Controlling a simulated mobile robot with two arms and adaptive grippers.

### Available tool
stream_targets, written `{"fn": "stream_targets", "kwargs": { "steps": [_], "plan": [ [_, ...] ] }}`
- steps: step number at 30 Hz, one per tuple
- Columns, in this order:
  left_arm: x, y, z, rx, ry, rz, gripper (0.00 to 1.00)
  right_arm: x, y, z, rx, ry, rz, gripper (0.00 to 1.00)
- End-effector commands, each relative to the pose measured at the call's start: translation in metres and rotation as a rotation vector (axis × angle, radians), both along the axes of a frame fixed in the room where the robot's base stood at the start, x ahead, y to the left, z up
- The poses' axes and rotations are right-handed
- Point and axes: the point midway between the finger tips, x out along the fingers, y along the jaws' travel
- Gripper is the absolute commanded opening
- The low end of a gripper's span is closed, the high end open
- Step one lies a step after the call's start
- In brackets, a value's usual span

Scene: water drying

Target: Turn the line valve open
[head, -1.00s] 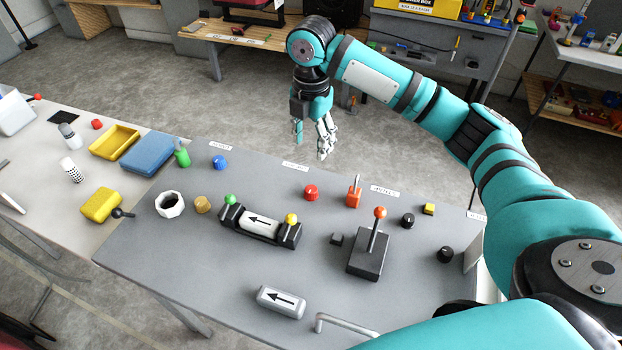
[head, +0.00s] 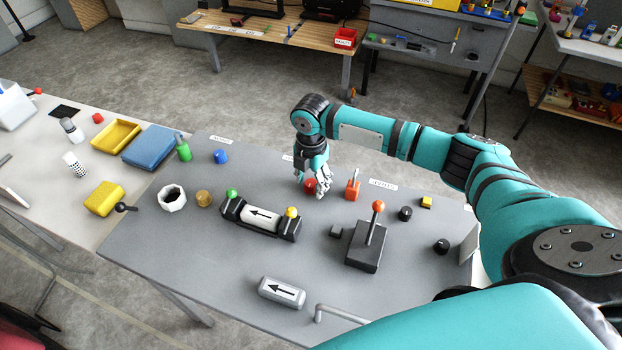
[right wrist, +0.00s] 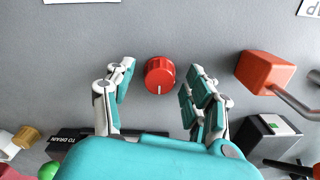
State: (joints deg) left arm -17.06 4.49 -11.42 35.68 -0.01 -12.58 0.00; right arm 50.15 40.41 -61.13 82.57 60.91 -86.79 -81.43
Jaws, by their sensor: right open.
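A round red knob (head: 309,187) with ribbed sides sits on the grey panel table (head: 230,300), behind the cartridge holder. In the right wrist view the red knob (right wrist: 160,75) shows a white pointer mark facing the near side. My right gripper (head: 322,191) is low over the table at the knob and partly covers it in the head view. In the right wrist view its open fingers (right wrist: 160,85) stand left and right of the knob, with gaps on both sides. I cannot read the label behind the knob. My left gripper is not in view.
An orange block with a lever (head: 353,189) stands close right of the knob. A black box with an orange-tipped lever (head: 365,245) stands nearer. The holder (head: 260,220) carries a white arrow cartridge between green and yellow knobs. A spare cartridge (head: 283,292) lies in front.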

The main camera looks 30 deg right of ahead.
Motion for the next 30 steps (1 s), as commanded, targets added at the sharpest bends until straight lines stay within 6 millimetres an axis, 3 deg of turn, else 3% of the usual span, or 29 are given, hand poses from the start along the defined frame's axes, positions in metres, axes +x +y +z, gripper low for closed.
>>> {"fn": "stream_targets", "kwargs": {
  "steps": [6, 18, 30],
  "plan": [
    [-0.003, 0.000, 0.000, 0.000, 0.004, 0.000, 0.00, 0.000, 0.000, 0.000, 0.000, 0.000, 0.000, 0.52],
    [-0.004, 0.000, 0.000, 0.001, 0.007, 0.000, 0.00, 0.000, 0.000, 0.000, 0.000, 0.000, -0.001, 0.00],
    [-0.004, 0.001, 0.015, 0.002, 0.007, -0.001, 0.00, 0.000, 0.000, 0.004, 0.000, 0.001, -0.085, 0.00]
  ]
}}
